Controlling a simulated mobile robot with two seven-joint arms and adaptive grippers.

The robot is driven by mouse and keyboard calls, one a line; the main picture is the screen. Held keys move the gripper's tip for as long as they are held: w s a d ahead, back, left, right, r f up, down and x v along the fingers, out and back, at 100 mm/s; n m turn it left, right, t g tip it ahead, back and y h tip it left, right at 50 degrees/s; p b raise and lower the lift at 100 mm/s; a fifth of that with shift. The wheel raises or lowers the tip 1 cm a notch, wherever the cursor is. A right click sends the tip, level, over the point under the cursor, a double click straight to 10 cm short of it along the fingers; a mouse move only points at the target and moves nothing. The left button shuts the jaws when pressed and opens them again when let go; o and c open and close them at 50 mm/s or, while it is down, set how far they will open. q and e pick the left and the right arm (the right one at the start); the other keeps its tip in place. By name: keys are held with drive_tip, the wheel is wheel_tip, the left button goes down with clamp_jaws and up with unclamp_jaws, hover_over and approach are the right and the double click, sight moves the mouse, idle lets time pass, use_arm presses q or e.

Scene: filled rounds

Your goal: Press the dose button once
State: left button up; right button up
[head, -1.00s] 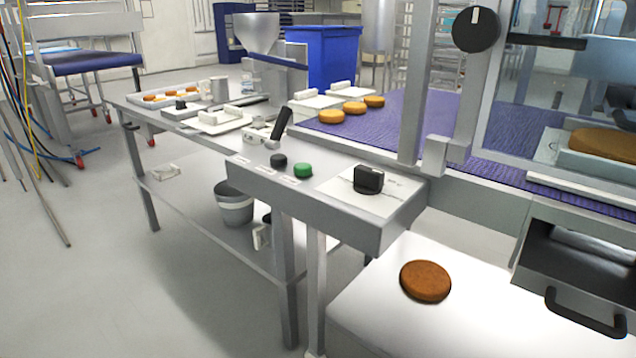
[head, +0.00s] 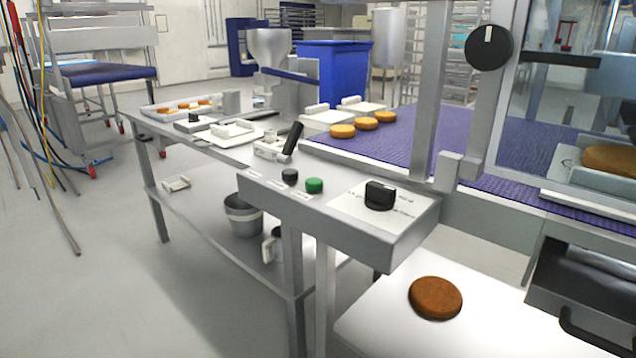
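A grey control panel (head: 345,220) stands at the front of the line in the head view. On it are a black round button (head: 290,176), a green round button (head: 314,185) and a black rotary knob (head: 380,195) on a white label plate. Small labels lie beside the buttons, but their text is too small to read, so I cannot tell which one is the dose button. Neither of my grippers shows in the head view.
A brown round (head: 435,298) lies on a white surface below the panel. A purple belt (head: 390,138) carries several rounds behind it. A steel table (head: 200,140) with trays runs left. A blue bin (head: 333,66) stands behind. Floor at left is open.

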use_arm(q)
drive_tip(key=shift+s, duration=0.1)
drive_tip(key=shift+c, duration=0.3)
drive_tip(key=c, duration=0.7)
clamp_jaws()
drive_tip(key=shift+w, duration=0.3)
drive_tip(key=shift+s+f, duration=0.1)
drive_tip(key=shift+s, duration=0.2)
